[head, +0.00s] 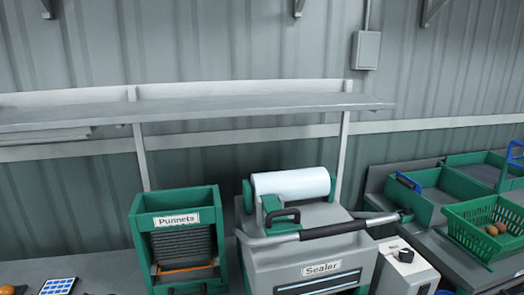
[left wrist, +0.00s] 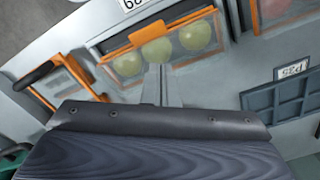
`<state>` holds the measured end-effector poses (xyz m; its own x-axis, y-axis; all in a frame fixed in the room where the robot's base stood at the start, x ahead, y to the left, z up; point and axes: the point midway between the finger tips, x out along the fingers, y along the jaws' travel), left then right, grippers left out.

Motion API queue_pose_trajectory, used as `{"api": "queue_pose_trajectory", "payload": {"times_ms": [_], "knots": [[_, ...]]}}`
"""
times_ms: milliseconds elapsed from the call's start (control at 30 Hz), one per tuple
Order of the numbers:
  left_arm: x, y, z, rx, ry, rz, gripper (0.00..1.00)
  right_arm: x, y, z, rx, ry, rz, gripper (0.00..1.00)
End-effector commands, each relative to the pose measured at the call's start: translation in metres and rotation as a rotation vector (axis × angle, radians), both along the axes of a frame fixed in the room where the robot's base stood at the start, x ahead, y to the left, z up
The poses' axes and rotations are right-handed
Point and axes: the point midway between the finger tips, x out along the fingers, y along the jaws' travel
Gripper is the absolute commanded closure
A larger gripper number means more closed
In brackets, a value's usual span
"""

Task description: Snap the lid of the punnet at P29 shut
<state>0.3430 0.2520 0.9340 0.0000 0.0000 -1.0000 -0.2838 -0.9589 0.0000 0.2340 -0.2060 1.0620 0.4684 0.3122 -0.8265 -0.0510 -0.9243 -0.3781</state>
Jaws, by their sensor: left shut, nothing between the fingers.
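In the left wrist view, a clear punnet (left wrist: 105,48) with an orange edge strip holds several pale green tomatoes (left wrist: 158,50). A partly cut-off label (left wrist: 133,4) sits beyond it; its number cannot be read surely. I cannot tell from this view whether the punnet's lid is fully closed. My left gripper (left wrist: 158,72) is shut and empty, its narrow fingers pointing at the punnet's near side. Whether they touch it is unclear. The dark gripper body fills the bottom of that view. Neither gripper shows clearly in the head view.
An orange-edged container (left wrist: 60,88) lies left, another (left wrist: 275,10) at upper right, and a dark divided tray (left wrist: 285,103) at right. In the head view stand the green Punnets dispenser (head: 180,206), the Sealer (head: 310,262) with its long handle, and a green crate (head: 480,235).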

Motion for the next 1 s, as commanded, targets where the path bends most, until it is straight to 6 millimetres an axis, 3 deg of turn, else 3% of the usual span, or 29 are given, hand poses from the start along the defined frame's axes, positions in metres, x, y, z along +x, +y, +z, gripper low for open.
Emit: {"api": "queue_pose_trajectory", "payload": {"times_ms": [1000], "knots": [[0.000,0.000,-0.020,0.000,0.000,0.000,1.00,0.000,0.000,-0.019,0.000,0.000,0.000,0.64]]}}
